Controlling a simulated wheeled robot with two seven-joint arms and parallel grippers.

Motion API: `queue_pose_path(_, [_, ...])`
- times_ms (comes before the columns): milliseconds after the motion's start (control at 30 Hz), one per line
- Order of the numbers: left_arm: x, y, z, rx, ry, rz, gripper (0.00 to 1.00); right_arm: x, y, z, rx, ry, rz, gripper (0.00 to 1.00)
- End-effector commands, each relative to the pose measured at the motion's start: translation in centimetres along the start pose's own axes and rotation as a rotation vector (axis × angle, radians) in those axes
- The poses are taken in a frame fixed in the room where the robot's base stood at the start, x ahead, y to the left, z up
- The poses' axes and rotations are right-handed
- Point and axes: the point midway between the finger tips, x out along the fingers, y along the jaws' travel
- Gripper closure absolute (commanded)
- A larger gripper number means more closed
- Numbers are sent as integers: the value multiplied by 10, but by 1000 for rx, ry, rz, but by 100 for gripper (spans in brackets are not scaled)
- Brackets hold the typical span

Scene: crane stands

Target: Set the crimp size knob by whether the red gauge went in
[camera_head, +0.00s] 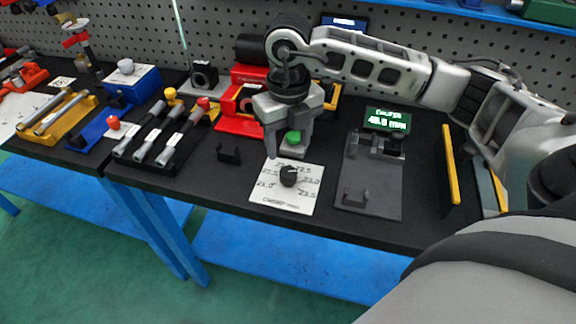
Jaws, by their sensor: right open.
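The black crimp size knob (289,176) sits on a white dial plate (287,197) with printed numbers around it, on the dark bench. My right gripper (287,150) is open and empty, pointing down just behind the knob in this view. A green button (293,137) on a grey base shows between its fingers. A rack of dark gauges (167,135) stands to the left, one with a red end (203,103) and one with a yellow end. Whether the red-ended one is the red gauge, I cannot tell. My left gripper is not in view.
A yellow-edged upright (452,165) stands farther right. Small black cradles (228,152) sit left of the dial.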

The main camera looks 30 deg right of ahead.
Motion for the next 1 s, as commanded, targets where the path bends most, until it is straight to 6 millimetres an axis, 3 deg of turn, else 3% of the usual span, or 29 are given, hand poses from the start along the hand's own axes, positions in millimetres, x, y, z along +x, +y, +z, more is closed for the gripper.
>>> queue_pose_path(200, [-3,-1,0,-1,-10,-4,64,47,0,-1,0,6,1,44])
queue_pose_path(400, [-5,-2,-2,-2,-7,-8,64,75,1,0,-2,2,2,44])
queue_pose_path(833, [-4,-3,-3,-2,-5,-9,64,87,1,0,-3,0,2,44])
queue_pose_path(867, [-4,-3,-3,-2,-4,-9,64,87,1,0,-3,0,2,47])
queue_pose_path(1000, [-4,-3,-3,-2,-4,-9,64,87,1,0,-3,0,2,86])
